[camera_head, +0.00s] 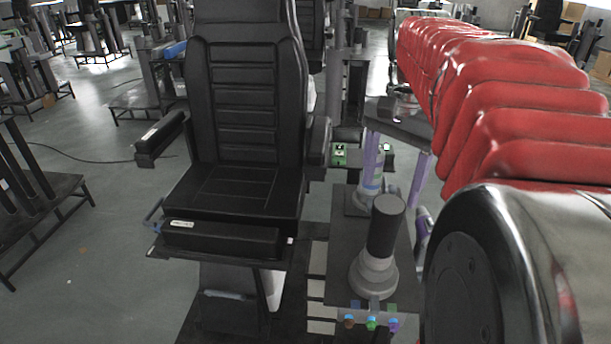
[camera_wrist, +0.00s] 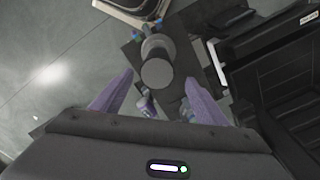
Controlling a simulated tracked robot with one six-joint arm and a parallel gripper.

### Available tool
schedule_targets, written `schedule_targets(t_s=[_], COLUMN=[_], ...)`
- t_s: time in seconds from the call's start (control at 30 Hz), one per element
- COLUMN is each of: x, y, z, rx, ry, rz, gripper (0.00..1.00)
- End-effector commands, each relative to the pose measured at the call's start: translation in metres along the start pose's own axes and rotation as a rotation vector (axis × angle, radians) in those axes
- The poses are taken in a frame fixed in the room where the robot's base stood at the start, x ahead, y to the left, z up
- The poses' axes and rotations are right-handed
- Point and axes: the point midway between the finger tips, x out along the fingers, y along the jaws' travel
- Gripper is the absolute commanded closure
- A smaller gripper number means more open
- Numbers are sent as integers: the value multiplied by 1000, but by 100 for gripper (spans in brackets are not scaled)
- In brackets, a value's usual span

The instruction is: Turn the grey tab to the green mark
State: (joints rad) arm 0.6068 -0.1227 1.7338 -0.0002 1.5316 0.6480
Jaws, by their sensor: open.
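A dark upright cylinder (camera_head: 385,228) stands on a round grey base (camera_head: 373,276) on a dark plate (camera_head: 335,235). A small grey tab (camera_head: 374,303) sticks out from the base toward the plate's front edge. A green mark (camera_head: 371,324) sits at that edge, between a brown mark (camera_head: 349,321) and a purple mark (camera_head: 393,325). My gripper (camera_head: 393,188) is open and empty, its purple fingers pointing down behind the cylinder. In the wrist view, the cylinder's top (camera_wrist: 157,73) shows between the spread fingertips (camera_wrist: 159,78); contact cannot be told. The tab is unclear there.
A black seat (camera_head: 245,110) with armrests stands left of the plate. A second column (camera_head: 362,196) stands behind the cylinder, partly hidden. A small green-lit box (camera_head: 340,155) is beside the seat. The grey floor (camera_head: 90,240) at left is mostly clear.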

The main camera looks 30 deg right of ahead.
Motion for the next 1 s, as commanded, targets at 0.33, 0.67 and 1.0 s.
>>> schedule_targets(t_s=[0.33,0.67,1.0], x=[3,37,90], y=[6,6,6], z=[-3,-3,-3], rx=[16,17,17], ry=[0,-2,-2], rz=[0,1,1], gripper=[32,32,32])
